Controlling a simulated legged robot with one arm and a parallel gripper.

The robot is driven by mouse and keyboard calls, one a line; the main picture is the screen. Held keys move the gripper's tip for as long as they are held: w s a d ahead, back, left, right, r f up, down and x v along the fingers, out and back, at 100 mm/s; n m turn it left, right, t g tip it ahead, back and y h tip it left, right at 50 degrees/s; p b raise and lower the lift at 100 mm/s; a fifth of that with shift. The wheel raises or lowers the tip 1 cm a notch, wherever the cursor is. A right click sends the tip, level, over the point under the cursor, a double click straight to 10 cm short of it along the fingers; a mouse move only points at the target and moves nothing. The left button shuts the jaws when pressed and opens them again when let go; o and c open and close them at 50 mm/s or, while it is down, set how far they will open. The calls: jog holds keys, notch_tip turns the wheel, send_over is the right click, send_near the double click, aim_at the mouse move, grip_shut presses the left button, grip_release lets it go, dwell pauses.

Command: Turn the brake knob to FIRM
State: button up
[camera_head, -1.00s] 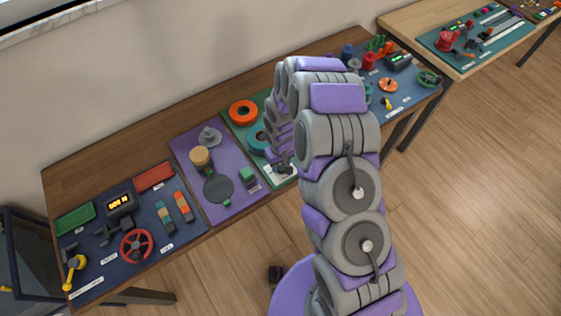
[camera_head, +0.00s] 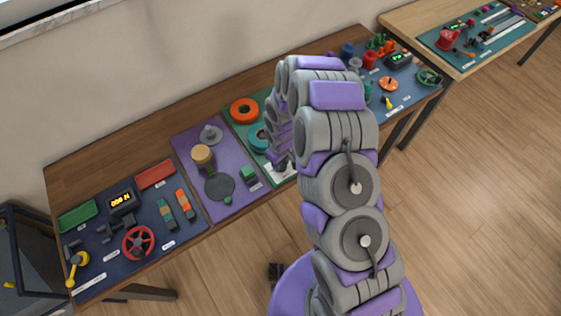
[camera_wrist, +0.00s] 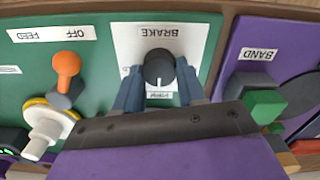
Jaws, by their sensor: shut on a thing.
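The brake knob (camera_wrist: 159,68) is black and round with a white pointer line. In the wrist view it sits on a white plate (camera_wrist: 197,41) labelled BRAKE, which appears upside down. The pointer line points toward the lower edge of the picture, near a small label (camera_wrist: 160,95) partly hidden and too small to read surely. My gripper (camera_wrist: 159,83) has its two blue-grey fingers on either side of the knob, closed on it.
An orange-topped lever (camera_wrist: 66,66) by a FEED OFF label and a white spool-like part (camera_wrist: 47,122) stand left of the knob. A green block (camera_wrist: 264,105) stands right, on the purple BAND board (camera_wrist: 248,38). An orange ring (camera_head: 244,111) lies behind my gripper.

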jog(key=shift+s+f, duration=0.1)
jog(key=o, duration=1.1)
jog(key=shift+c, duration=0.2)
notch_tip(320, 180, up, 17)
jog(key=p, duration=0.1)
jog(key=shift+r, duration=0.2)
